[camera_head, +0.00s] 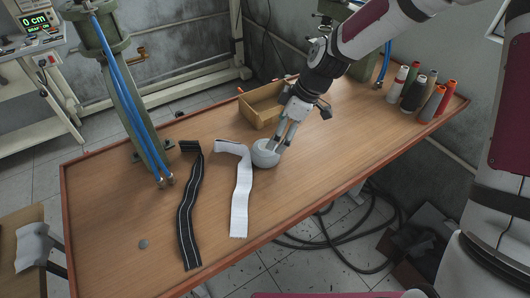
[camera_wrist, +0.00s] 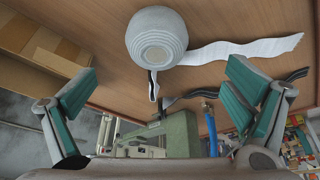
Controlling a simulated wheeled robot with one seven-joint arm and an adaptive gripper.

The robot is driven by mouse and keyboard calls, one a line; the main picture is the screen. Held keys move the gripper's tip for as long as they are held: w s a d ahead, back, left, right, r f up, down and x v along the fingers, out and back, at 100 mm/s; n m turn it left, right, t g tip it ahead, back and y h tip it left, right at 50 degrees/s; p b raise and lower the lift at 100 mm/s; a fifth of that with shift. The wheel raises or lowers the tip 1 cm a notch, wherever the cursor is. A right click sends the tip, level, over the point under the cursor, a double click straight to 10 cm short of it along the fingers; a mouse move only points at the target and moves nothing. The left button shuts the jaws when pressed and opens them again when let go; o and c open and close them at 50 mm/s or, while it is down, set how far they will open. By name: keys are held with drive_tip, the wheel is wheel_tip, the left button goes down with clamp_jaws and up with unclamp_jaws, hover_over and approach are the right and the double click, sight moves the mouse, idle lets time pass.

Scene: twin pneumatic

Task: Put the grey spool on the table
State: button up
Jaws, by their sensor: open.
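A round light grey object with ringed sides, which looks like the grey spool (camera_head: 264,155), appears to rest on the wooden table (camera_head: 330,150) beside the white strip. In the wrist view the spool (camera_wrist: 155,38) shows concentric rings, at the upper middle. My gripper (camera_head: 284,138) is close to the spool, pointing down at the table. In the wrist view my gripper (camera_wrist: 163,92) is open, its teal-padded fingers wide apart, with the spool beyond and between them. I cannot tell whether a fingertip touches it.
A white strip (camera_head: 239,195) and a black strip (camera_head: 188,210) lie left of the spool. An open cardboard box (camera_head: 262,117) stands behind my gripper. Several thread cones (camera_head: 414,93) stand at the right end. A green pneumatic machine (camera_head: 122,85) stands at the left. The front right tabletop is clear.

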sight(265, 152)
drive_tip(key=x, duration=0.5)
drive_tip(key=p+x, duration=0.1)
drive_tip(key=x, duration=0.5)
drive_tip(key=shift+w+d+f, duration=0.15)
drive_tip(key=shift+w+d, duration=0.05)
drive_tip(key=shift+w, duration=0.05)
drive_tip(key=c, duration=1.5)
drive_tip(key=shift+o, duration=0.2)
